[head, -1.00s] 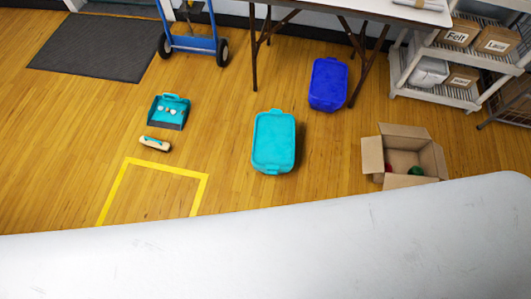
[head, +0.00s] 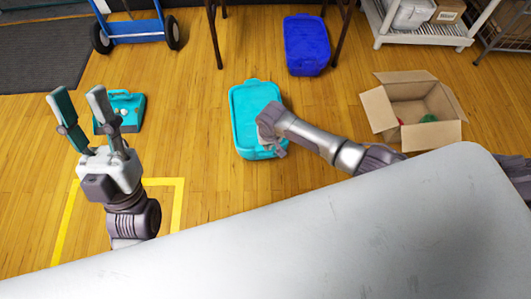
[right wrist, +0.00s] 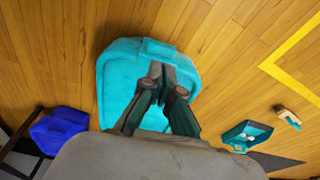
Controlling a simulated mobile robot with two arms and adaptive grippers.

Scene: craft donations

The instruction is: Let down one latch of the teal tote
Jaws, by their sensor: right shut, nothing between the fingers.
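The teal tote (head: 245,100) stands lidded on the wooden floor, beyond the white table. In the right wrist view its lid (right wrist: 112,85) lies under my right gripper (right wrist: 161,72), whose fingers are shut and empty. The fingertips point at a latch-like tab (right wrist: 160,47) on the tote's near edge; whether they touch it I cannot tell. In the head view my right gripper (head: 277,147) is over the tote's near right corner and hides part of it. My left gripper (head: 79,97) is open and empty, raised at the left, away from the tote.
The white table (head: 280,225) fills the foreground. A blue tote (head: 306,45) stands behind the teal one. An open cardboard box (head: 385,115) is to the right. A teal dustpan (head: 131,103), yellow floor tape (head: 177,205) and a blue hand truck (head: 135,27) are at left.

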